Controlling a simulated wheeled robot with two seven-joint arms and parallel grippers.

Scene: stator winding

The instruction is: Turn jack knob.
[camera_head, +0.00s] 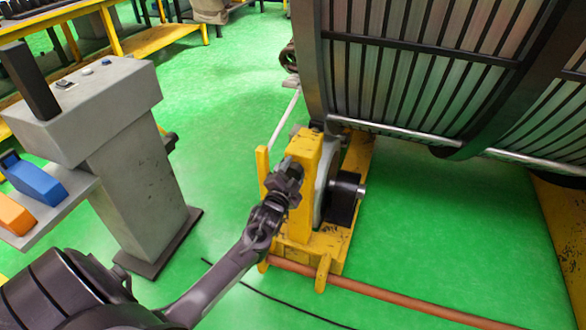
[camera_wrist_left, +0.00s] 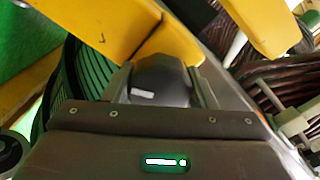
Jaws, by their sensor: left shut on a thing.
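The yellow jack (camera_head: 303,160) stands on the green floor beside the large stator (camera_head: 420,60). My left gripper (camera_head: 289,172) reaches the upper near side of the jack. In the left wrist view, my left gripper (camera_wrist_left: 162,88) is shut on a dark rounded knob (camera_wrist_left: 160,72) with a pale mark on it. One finger lies on each side of the knob. Yellow jack parts (camera_wrist_left: 125,25) show behind it. In the head view the knob is hidden behind my gripper. My right gripper is in neither view.
A reddish pipe (camera_head: 390,295) and a black cable (camera_head: 290,307) run across the floor. Green floor between console and jack is clear.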

